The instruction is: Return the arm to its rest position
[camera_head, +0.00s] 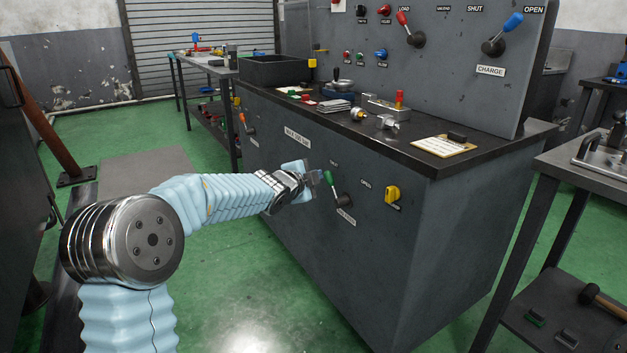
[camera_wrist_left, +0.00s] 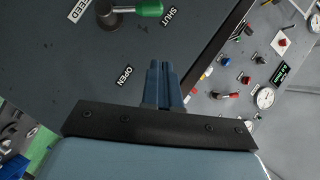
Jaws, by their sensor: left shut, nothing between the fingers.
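My left arm reaches in from the left in the head view, with my left gripper (camera_head: 316,179) in front of the cabinet's front panel, close to a green-handled lever (camera_head: 328,178). In the left wrist view the two fingers (camera_wrist_left: 162,82) are together with nothing between them. There the green lever handle (camera_wrist_left: 148,8) lies above the fingertips, with a visible gap in the picture. Labels reading SHUT and OPEN show beside it. I cannot tell the exact depth between gripper and panel. My right gripper is not in view.
The dark cabinet (camera_head: 400,240) carries a yellow knob (camera_head: 392,194) right of the lever and a red-orange lever (camera_head: 243,122) to the left. A side table (camera_head: 590,175) stands at the right. Green floor in front of the cabinet is open.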

